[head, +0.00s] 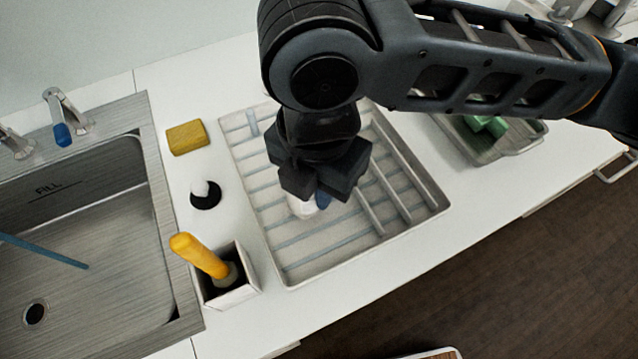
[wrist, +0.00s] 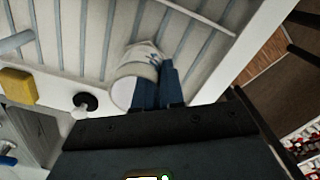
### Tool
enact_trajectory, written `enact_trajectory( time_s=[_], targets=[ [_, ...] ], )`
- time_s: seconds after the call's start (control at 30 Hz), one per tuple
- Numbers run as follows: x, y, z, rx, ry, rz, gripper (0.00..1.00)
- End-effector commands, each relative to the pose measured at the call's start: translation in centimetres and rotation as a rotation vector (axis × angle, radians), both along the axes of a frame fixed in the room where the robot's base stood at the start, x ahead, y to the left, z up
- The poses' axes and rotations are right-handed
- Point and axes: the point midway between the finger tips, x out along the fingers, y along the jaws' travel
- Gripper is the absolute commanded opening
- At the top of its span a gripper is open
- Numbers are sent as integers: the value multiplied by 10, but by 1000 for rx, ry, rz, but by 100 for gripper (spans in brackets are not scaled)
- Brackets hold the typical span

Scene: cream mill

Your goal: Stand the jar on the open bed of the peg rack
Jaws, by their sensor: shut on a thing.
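The jar is a small white vessel with dark marks on its side, seen under my gripper in the head view (head: 301,208) and in the wrist view (wrist: 124,91). My gripper (head: 322,200) is shut on the jar, its blue fingers (wrist: 165,85) against one side of it. The peg rack (head: 312,262) is a pale tray with bluish slats across its bed and raised rails along its right part. The jar is over the slatted bed, left of the rails. My gripper hides much of the jar in the head view, and I cannot tell whether its base touches the bed.
Left of the rack are a yellow sponge (head: 187,137), a small black-and-white item (head: 204,193) and a white holder (head: 236,293) with a yellow-handled brush (head: 200,256). A steel sink (head: 75,205) is farther left. A grey tray (head: 478,150) with green contents stands right.

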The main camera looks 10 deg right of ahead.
Motion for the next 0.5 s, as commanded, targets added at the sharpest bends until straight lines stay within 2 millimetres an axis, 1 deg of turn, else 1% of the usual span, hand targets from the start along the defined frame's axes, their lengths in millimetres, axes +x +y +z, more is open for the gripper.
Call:
enact_trajectory(
  time_s=[0.03,0.13,0.37,0.5],
  targets=[
    [0,0,-6,-1,1,-2,0],
    [0,-1,-12,1,-1,-1,0],
    [0,0,-13,1,-2,0,0],
    [0,0,-17,1,-1,-1,0]
  ],
)
